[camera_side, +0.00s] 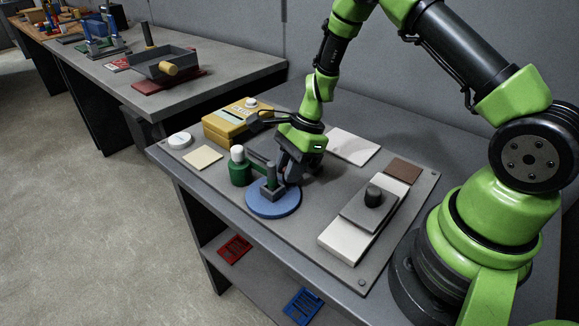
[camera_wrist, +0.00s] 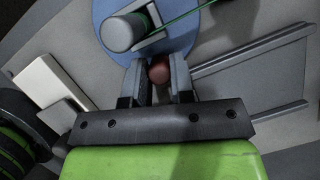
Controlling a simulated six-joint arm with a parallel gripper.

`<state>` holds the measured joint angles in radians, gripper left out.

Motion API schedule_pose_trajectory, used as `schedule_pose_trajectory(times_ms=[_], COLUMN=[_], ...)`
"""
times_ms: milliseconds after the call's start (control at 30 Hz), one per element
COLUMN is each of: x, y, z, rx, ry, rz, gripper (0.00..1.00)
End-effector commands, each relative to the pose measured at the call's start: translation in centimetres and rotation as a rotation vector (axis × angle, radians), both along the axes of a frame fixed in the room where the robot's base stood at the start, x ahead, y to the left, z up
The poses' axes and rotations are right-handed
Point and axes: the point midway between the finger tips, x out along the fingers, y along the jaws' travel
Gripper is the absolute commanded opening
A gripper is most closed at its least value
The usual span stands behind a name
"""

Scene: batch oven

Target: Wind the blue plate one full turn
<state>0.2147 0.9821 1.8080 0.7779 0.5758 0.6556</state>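The round blue plate (camera_side: 272,207) lies flat near the front edge of the bench board, with a grey upright post (camera_side: 269,180) on it. In the wrist view the blue plate (camera_wrist: 185,22) is at the top, with a grey cylinder (camera_wrist: 122,33) over it. My gripper (camera_side: 284,184) points down at the plate's far right side. In the wrist view, a reddish-brown round knob (camera_wrist: 158,73) sits between the fingers of my gripper (camera_wrist: 158,78), which look closed against both its sides. In the side view the fingers and post hide the knob.
A green cylinder with a white top (camera_side: 239,172) stands close left of the plate. A yellow box (camera_side: 235,123) is behind it. A white slab (camera_side: 345,240) carrying a grey block with a black knob (camera_side: 373,196) lies to the right. The board between slab and plate is clear.

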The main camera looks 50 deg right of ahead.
Motion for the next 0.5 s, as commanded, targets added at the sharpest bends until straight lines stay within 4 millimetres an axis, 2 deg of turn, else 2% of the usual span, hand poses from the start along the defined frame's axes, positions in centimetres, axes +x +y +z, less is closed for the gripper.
schedule_pose_trajectory(times_ms=[33, 100, 367, 500], x=[0.1, 0.1, 0.0, 0.0], y=[0.1, 0.1, 0.0, -0.4], z=[0.1, 0.1, 0.1, 1.0], rx=[0.004, 0.004, 0.002, 0.001], ry=[0.000, 0.000, -0.001, -0.004], rz=[-0.001, 0.000, 0.000, -0.001], gripper=[0.32, 0.48, 0.48, 0.48])
